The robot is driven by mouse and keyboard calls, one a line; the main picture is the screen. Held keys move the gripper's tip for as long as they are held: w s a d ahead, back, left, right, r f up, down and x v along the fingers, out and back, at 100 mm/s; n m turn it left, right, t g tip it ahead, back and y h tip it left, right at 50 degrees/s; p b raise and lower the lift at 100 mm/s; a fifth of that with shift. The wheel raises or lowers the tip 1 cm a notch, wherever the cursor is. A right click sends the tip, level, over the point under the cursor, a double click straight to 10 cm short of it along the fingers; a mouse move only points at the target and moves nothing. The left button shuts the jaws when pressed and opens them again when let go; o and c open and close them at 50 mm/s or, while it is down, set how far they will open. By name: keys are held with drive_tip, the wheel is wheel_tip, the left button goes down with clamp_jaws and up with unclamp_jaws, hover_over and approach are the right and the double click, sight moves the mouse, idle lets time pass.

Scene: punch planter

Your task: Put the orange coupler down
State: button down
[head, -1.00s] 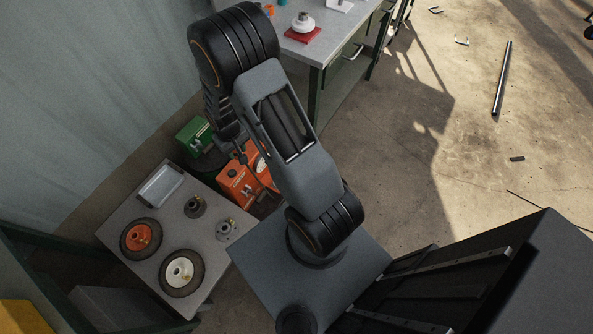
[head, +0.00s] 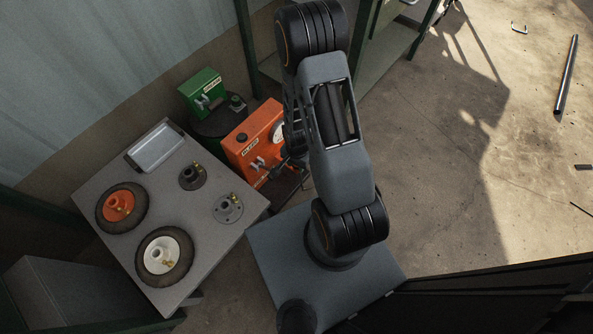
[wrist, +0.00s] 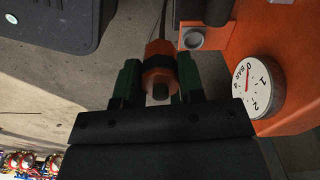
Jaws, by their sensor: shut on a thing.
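The orange coupler (wrist: 158,60) is in the wrist view, with a dark band around its middle and a thin dark hose running up from it. The green fingers of my gripper (wrist: 157,82) are shut on it from both sides. It is beside the orange machine (wrist: 235,35) with a round white gauge (wrist: 257,92). I cannot tell whether the coupler touches anything else. In the head view the orange machine (head: 250,145) stands just left of my arm. My arm largely hides the gripper there, and I cannot make out the coupler.
A grey table (head: 112,250) at left bears a silver tray (head: 156,148), an orange-hub wheel (head: 130,190), a white-hub wheel (head: 186,270) and two small hub parts. A green machine (head: 203,88) stands behind the orange one. The floor (head: 440,150) at right is mostly clear.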

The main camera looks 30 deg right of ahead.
drive_tip(key=shift+m, duration=0.7)
drive_tip(key=f+b, duration=0.1)
drive_tip(key=f, duration=0.1)
drive_tip(key=s+f+b, duration=0.1)
drive_tip(key=f, duration=0.1)
drive_tip(key=shift+s+d+f, duration=0.1)
drive_tip(key=shift+f, duration=0.15)
drive_tip(key=w+d+f+b, duration=0.1)
drive_tip(key=w+f, duration=0.2)
drive_tip(key=w+d+f+b, duration=0.2)
drive_tip(key=w, duration=0.2)
drive_tip(key=w+d+f+b, duration=0.1)
drive_tip(key=w+d+f, duration=0.1)
drive_tip(key=w+f, duration=0.1)
drive_tip(key=shift+w+f+b, duration=0.35)
drive_tip(key=shift+w, duration=0.25)
drive_tip(key=shift+w+d+f+b, duration=0.2)
drive_tip(key=shift+w+f+b, duration=0.15)
drive_tip(key=shift+w+f, duration=0.25)
drive_tip(key=shift+w+f+b, duration=0.1)
drive_tip(key=shift+f+b, duration=0.9)
drive_tip(key=shift+f, duration=0.6)
drive_tip(key=shift+f, duration=0.2)
drive_tip(key=c, duration=0.7)
unclamp_jaws()
drive_tip(key=shift+c, duration=0.2)
